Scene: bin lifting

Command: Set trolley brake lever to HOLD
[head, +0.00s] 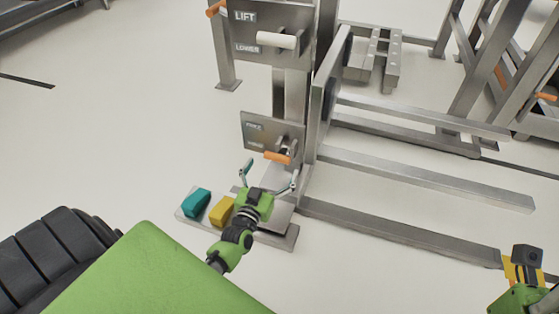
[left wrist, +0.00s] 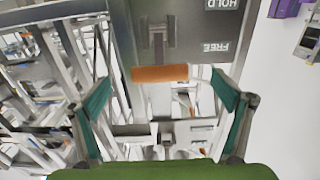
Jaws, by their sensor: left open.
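The trolley brake lever (head: 277,157) has an orange bar handle in front of a grey metal plate (head: 258,135) low on the trolley post. In the left wrist view the orange handle (left wrist: 160,73) lies across, between my spread fingers and apart from both. The plate's HOLD (left wrist: 223,4) and FREE (left wrist: 216,47) labels appear upside down there, with the handle on the FREE side. My left gripper (head: 268,178) is open and empty, just in front of the handle.
Above is a LIFT/LOWER plate (head: 270,32) with a white handle (head: 277,40). Teal (head: 196,202) and yellow (head: 221,211) blocks sit on a low metal base (head: 287,240) beneath my left arm. Metal rails (head: 420,185) extend right. Floor at left is clear.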

